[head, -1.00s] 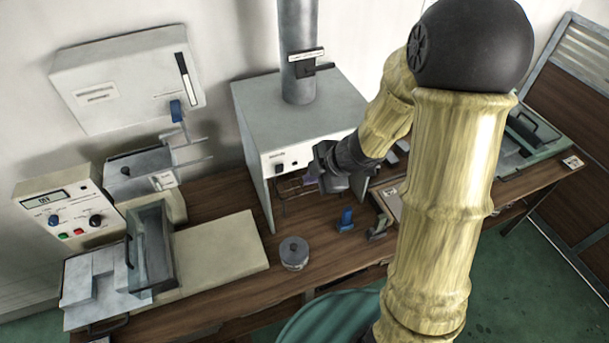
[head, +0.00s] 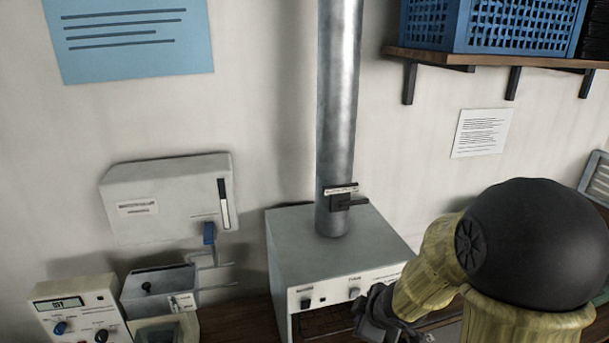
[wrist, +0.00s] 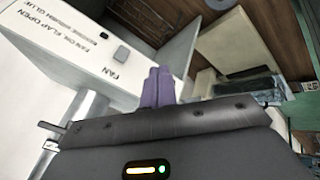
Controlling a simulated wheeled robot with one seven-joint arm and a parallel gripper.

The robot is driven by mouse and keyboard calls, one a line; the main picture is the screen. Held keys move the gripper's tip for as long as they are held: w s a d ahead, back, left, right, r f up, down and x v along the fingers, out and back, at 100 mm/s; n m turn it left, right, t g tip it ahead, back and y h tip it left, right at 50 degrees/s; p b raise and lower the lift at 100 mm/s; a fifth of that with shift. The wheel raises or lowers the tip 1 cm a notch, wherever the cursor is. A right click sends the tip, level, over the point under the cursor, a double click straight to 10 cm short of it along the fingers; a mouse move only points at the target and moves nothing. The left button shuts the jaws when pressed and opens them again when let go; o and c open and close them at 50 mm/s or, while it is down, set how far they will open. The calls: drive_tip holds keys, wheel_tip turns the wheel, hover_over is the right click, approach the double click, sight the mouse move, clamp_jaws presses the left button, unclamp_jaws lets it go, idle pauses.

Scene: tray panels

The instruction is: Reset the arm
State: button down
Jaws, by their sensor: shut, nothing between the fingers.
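My gripper (head: 377,316) is low in the head view, in front of the right part of the grey hood box, and is partly cut off by the bottom edge. In the wrist view its two purple fingers (wrist: 158,87) are together with nothing between them. The hood box's white front panel (wrist: 110,45), lettered "FAN", lies to the left of the fingers there. I cannot tell how wide the gap to it is. My bent arm fills the lower right of the head view.
The grey hood box (head: 325,250) carries a metal duct (head: 338,110) with a dark flap handle (head: 345,201). A white wall unit (head: 165,200) and a control box (head: 78,312) are at left. A shelf (head: 490,58) holds a blue crate (head: 485,25). Open air lies above my arm.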

drive_tip(key=s+d+f+m+g+h+b, duration=0.2)
drive_tip(key=s+f+m+b, duration=0.3)
drive_tip(key=s+m, duration=0.7)
drive_tip(key=shift+s+d+f+m+g+b, duration=0.15)
drive_tip(key=shift+s+m+g+b, duration=0.2)
drive_tip(key=shift+m+g+b, duration=0.35)
drive_tip(key=shift+w, duration=0.1)
